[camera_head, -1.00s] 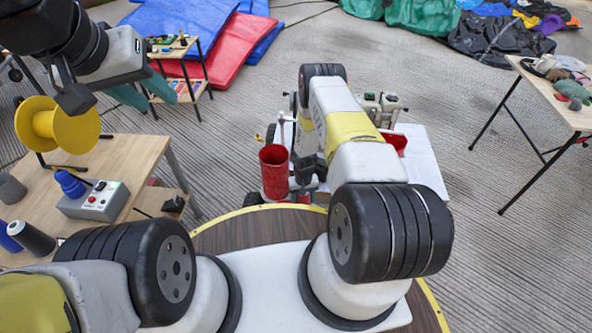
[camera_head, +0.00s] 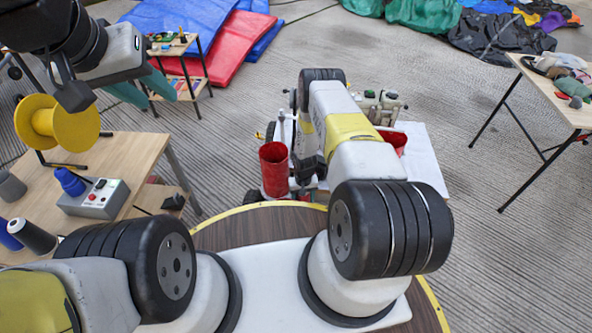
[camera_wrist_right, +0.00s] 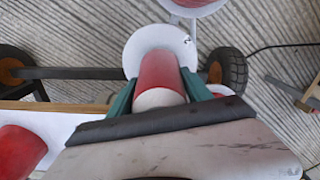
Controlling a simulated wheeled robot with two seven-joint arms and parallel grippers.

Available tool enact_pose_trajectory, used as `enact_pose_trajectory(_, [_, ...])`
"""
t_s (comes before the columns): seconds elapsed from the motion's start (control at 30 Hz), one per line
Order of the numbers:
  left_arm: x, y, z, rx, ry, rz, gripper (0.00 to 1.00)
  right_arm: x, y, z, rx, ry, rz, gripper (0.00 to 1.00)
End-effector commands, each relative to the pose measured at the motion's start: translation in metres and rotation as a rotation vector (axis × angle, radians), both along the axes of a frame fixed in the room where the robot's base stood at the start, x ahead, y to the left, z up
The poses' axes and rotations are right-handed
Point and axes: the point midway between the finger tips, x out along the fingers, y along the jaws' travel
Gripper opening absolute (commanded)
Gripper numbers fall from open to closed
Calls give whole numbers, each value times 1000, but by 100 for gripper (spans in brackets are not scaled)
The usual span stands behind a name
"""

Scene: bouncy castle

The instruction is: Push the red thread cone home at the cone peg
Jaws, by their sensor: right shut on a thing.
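A red thread cone (camera_wrist_right: 162,75) is between the teal fingers of my right gripper (camera_wrist_right: 160,92), which is shut on it, in the right wrist view. Its pale end faces the camera, and its far end lies against or just in front of a round white disc (camera_wrist_right: 143,47). The cone peg itself is hidden. My left gripper (camera_head: 160,100) is open and empty, above the floor by the left table.
A second red cone (camera_wrist_right: 20,150) is on the white board, also seen behind my right arm (camera_head: 395,140). The left table (camera_head: 130,155) holds a yellow spool (camera_head: 55,125), a control box (camera_head: 95,197) and several cones. Another table (camera_head: 560,100) stands at right.

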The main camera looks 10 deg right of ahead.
Motion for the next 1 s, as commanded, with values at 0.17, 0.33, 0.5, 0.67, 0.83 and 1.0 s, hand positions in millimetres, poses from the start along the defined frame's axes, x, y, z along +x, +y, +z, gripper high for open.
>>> enact_pose_trajectory(0.17, [0,0,0,0,0,0,36,0,0,-1,0,0,0,4])
enact_pose_trajectory(0.33, [0,0,0,0,0,0,36,0,0,-5,0,0,0,4])
enact_pose_trajectory(0.5, [0,0,0,0,0,0,36,0,0,-9,0,0,0,4])
enact_pose_trajectory(0.67, [0,0,0,0,0,0,36,0,0,-13,0,0,0,4])
enact_pose_trajectory(0.83, [0,0,0,0,0,0,36,0,0,-13,0,-1,0,83])
enact_pose_trajectory(1.0, [0,0,0,0,0,0,36,0,0,-13,0,0,0,83])
